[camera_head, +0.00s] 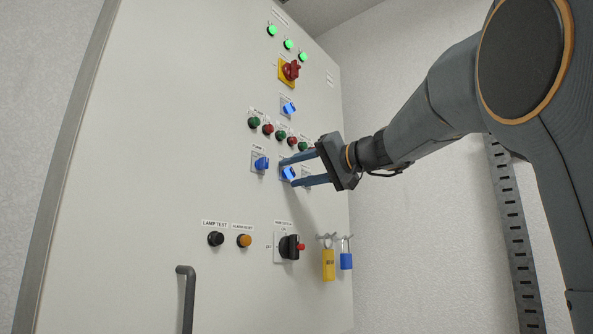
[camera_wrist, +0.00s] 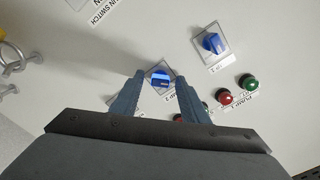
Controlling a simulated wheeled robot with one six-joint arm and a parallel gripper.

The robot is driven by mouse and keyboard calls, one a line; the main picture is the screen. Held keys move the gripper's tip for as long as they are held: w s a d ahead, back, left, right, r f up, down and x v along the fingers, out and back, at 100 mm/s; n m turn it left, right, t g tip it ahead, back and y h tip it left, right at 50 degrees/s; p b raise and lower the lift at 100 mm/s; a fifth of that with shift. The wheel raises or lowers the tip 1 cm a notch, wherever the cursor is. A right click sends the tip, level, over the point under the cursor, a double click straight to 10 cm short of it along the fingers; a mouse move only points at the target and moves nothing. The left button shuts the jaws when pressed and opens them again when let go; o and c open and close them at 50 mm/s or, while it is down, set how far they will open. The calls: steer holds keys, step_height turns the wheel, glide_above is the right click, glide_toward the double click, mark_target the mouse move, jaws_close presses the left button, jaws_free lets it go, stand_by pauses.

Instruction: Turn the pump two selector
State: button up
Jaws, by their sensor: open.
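Another blue selector (camera_head: 261,164) is just left. Green and red buttons (camera_head: 267,128) and a third blue selector (camera_head: 288,108) are above. A red-yellow switch (camera_head: 289,71) is higher. Below are a black rotary switch (camera_head: 289,247), padlocks (camera_head: 328,264) and a door handle (camera_head: 187,296).

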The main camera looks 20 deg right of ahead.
jaws_close()
steer(key=shift+m, duration=0.3)
steer(key=m+b, duration=0.1)
steer(key=m, duration=0.2)
steer(key=shift+b, duration=0.3)
steer(key=m, duration=0.5)
stand_by(0.4)
